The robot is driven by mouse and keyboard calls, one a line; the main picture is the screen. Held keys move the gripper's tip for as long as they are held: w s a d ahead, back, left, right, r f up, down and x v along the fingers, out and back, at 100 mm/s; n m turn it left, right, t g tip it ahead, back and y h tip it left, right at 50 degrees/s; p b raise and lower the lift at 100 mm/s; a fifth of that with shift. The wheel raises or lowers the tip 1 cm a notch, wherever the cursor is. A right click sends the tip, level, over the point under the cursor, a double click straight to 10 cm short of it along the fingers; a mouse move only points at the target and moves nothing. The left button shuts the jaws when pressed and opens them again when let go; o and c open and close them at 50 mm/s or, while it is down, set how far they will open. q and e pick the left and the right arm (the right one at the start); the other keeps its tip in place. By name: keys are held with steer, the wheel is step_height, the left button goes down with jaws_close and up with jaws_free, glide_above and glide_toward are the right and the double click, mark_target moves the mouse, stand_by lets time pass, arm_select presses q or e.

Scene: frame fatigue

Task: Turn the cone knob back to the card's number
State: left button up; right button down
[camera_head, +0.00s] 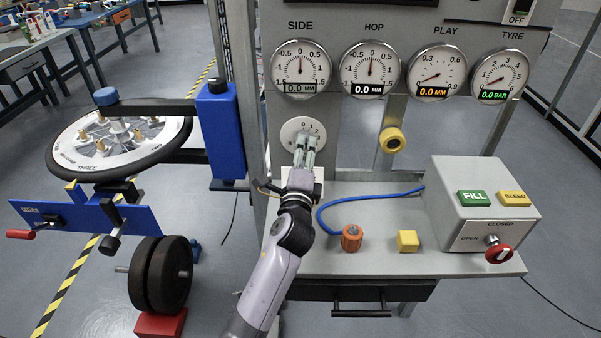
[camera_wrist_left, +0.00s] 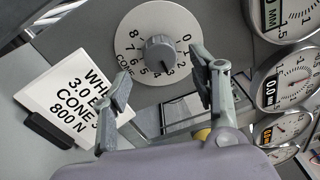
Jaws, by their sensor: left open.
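The cone knob (camera_wrist_left: 160,53) is a grey round knob on a white numbered dial plate (camera_wrist_left: 141,22) marked "CONE". The dial plate also shows in the head view (camera_head: 291,127), below the SIDE gauge. The knob's mark appears to point to the lower part of the scale, but I cannot read the exact number. My left gripper (camera_head: 305,150) is open in front of the dial. Its fingers are apart on either side of the knob, not closed on it. My right gripper is not in view.
Several gauges (camera_head: 371,70) line the panel above and to the right. The shelf holds a blue hose (camera_head: 365,197), an orange knurled part (camera_head: 352,238), a yellow block (camera_head: 407,241) and a control box (camera_head: 470,215). A wheel (camera_head: 120,148) is mounted at left.

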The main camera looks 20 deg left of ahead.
arm_select(q)
steer(key=v, duration=0.8)
steer(key=shift+s, duration=0.25)
